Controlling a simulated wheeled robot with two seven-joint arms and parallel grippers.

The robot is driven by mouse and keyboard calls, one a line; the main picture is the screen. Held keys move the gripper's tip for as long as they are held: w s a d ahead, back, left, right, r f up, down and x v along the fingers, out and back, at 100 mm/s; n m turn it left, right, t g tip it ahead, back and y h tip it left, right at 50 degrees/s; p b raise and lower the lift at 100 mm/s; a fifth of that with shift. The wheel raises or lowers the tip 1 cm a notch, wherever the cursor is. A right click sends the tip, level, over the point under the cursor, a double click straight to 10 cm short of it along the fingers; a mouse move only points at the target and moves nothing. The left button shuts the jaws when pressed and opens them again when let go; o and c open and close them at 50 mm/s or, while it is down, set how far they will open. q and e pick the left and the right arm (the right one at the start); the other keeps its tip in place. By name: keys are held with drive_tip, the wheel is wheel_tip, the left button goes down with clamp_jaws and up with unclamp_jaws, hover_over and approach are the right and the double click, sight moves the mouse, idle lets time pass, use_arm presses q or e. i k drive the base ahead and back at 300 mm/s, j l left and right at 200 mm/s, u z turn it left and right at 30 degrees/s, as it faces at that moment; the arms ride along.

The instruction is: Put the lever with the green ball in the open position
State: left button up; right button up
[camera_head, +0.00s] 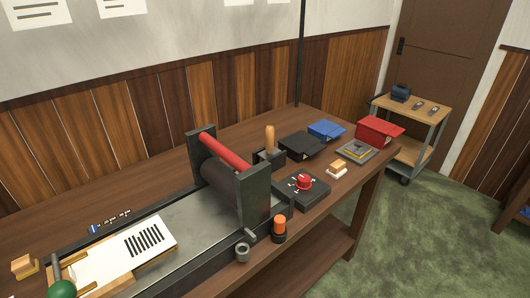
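The green ball (62,289) shows at the bottom left corner of the head view, cut by the lower picture edge. A short grey rod, the lever (57,268), seems to run up from it beside the near end of the machine's bed. How far the lever is turned I cannot tell. A white plate with dark slots (125,253) lies on a wooden block next to the ball. Neither of my grippers is in view.
The machine's dark press frame (254,195) with a red bar (225,151) stands mid-table. An orange knob (280,223), a red dial (304,181) and a wooden-handled lever (269,138) are near it. Boxes fill the table's far end. A cart (427,102) stands behind.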

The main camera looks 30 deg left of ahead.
sight(61, 289)
drive_tip(key=u, duration=2.55)
